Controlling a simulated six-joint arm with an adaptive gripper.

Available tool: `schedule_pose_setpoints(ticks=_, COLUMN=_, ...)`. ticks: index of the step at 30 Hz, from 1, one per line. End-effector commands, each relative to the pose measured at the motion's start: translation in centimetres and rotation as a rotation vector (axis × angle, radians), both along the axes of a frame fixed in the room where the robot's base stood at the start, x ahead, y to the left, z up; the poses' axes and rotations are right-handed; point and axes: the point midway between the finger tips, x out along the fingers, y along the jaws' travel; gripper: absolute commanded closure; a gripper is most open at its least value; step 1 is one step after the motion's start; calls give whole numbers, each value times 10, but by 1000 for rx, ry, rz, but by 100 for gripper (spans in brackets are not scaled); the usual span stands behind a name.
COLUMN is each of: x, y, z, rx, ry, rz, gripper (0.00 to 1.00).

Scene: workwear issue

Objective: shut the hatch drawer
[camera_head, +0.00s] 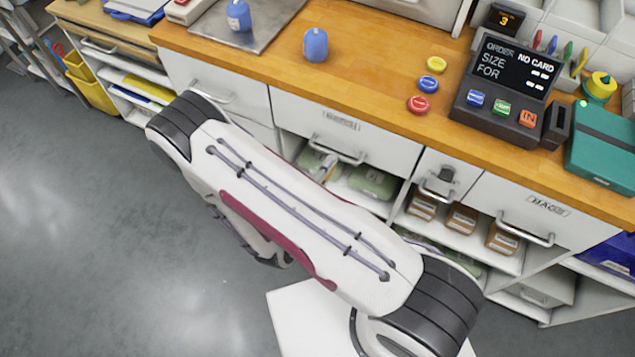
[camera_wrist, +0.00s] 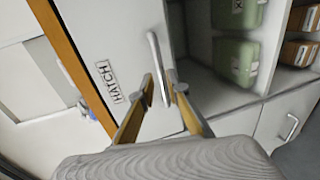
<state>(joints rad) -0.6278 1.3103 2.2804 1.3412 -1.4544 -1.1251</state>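The hatch drawer has a pale front (camera_wrist: 95,35) with a HATCH label and a bar handle (camera_wrist: 153,45) in the wrist view. In the head view it appears to be the middle drawer (camera_head: 300,110) under the counter, its handle (camera_head: 338,154) showing past my arm. I cannot tell whether its front stands out from the cabinet. My gripper (camera_wrist: 159,88) is open at the handle, its fingertips on either side of the bar's lower part. I cannot tell whether they touch it.
Green packs (camera_wrist: 237,60) and brown boxes (camera_wrist: 302,50) sit on open shelves below. The wooden counter (camera_head: 380,60) holds a blue object (camera_head: 315,45), coloured buttons and an order terminal (camera_head: 500,90). A BAGS drawer (camera_head: 510,200) is at right. The floor at left is clear.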

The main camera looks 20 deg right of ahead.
Motion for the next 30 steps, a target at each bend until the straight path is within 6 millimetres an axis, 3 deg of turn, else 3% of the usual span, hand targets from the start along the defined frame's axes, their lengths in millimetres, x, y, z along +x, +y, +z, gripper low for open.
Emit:
schedule_pose_setpoints(ticks=18, x=-34, y=35, z=11, rx=-2, ry=-1, rz=3, gripper=85)
schedule_pose_setpoints(ticks=30, x=-44, y=45, z=14, rx=-1, ry=-2, rz=1, gripper=85)
